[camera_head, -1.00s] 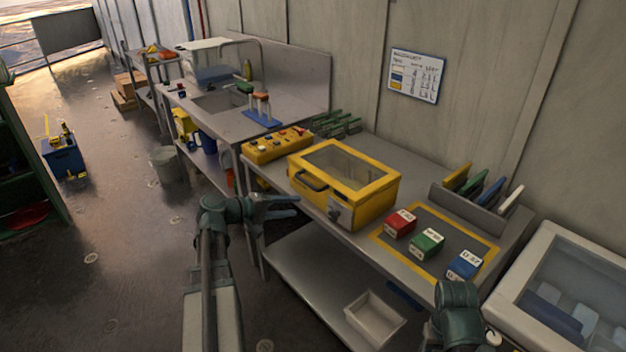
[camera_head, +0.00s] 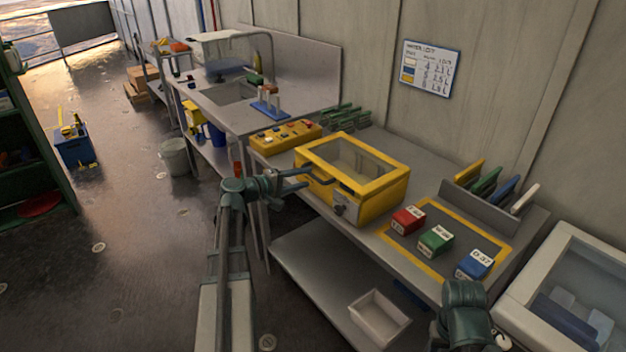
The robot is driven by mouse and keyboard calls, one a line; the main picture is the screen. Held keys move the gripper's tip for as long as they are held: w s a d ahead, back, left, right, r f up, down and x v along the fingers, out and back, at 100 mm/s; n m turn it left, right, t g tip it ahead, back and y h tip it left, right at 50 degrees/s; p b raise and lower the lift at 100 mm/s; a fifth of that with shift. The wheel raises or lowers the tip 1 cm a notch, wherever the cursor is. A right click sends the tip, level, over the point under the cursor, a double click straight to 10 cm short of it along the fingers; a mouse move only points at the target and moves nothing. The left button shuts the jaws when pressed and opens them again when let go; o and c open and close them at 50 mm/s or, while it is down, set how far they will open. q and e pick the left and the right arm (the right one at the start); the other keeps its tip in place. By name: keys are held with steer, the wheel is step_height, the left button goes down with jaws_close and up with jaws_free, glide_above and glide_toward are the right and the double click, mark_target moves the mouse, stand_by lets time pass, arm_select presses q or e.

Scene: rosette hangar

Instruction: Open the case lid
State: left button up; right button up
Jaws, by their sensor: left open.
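The yellow case (camera_head: 378,205) stands on the grey workbench. Its lid (camera_head: 392,184), a yellow frame around a clear window, looks closed. A dark handle (camera_head: 318,174) and a grey latch (camera_head: 341,205) are on its front side. My left gripper (camera_head: 306,179) is open at the case's front left, its fingers by the handle. I cannot tell whether they touch it. My right arm (camera_head: 464,315) shows at the lower right, but its fingers cannot be made out.
Red (camera_head: 408,220), green (camera_head: 436,241) and blue (camera_head: 474,264) blocks sit on a yellow-bordered mat right of the case. A yellow button box (camera_head: 286,137) stands left of it. A white bin (camera_head: 380,318) is on the lower shelf. Floor on the left is mostly clear.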

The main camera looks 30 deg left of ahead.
mark_target(311, 176)
arm_select(q)
steer(key=shift+b+x, duration=0.3)
steer(key=shift+x, duration=1.85)
jaws_close()
